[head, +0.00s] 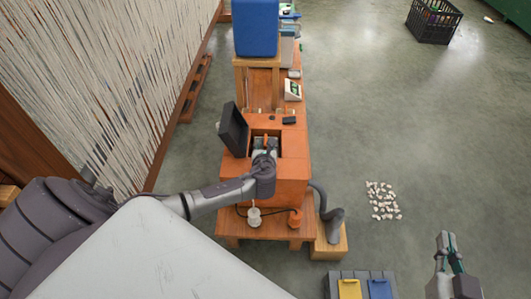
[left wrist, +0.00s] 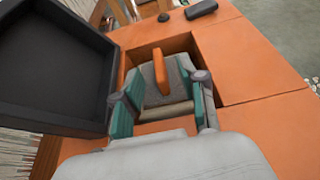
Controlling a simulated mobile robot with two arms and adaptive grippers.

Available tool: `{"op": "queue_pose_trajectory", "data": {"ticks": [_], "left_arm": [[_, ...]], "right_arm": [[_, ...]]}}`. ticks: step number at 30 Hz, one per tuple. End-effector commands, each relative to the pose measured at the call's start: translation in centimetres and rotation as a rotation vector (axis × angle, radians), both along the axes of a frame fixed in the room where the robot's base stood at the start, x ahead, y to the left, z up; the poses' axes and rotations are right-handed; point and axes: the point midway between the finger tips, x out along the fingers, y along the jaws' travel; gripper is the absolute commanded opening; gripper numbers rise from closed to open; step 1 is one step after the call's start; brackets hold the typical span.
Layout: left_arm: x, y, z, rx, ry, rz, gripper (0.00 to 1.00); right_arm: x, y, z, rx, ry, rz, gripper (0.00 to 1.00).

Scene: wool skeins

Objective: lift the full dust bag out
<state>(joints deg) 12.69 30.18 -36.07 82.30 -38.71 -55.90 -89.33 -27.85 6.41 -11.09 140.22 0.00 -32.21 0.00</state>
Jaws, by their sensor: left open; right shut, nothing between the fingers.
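The dust bag (left wrist: 183,82) is grey with an upright orange tab (left wrist: 160,72). It sits in the square opening of an orange box (head: 285,175), whose black lid (head: 233,130) stands open on the left. My left gripper (left wrist: 164,98) is open over the opening, with one teal finger on each side of the bag's near part in the left wrist view. I cannot tell whether the fingers touch it. In the head view my left gripper (head: 264,154) hides part of the bag. My right gripper (head: 449,243) is shut and empty at the lower right, far from the box.
A grey hose (head: 328,205) runs down the box's right side. A small dark object (head: 289,120) lies on the box top behind the opening. A tray with yellow and blue pieces (head: 361,276) is at the bottom.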

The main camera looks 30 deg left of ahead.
Motion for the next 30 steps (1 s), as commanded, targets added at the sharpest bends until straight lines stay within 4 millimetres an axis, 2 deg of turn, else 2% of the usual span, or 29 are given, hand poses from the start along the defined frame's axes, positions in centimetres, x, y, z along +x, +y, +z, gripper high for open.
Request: {"op": "queue_pose_trajectory", "data": {"ticks": [7, 15, 19, 26, 30], "left_arm": [[1.8, 1.3, -0.6, 0.001, -0.002, 0.001, 0.42], [3.3, 2.3, -1.2, 0.001, 0.001, 0.001, 0.42], [3.6, 2.4, -1.3, 0.001, 0.0, 0.0, 0.42], [3.6, 2.4, -1.3, 0.0, 0.0, -0.001, 0.42], [3.6, 2.4, -1.3, 0.001, 0.0, 0.0, 0.22]], "right_arm": [[0.7, 0.9, 4.4, 0.069, -0.267, 0.018, 0.0], [-0.1, 1.3, 8.7, 0.134, -0.515, 0.031, 0.0], [-0.4, 1.4, 9.6, 0.148, -0.564, 0.034, 0.0], [-0.4, 1.4, 9.7, 0.15, -0.571, 0.034, 0.0], [-0.4, 1.4, 9.7, 0.15, -0.57, 0.034, 0.0]]}}
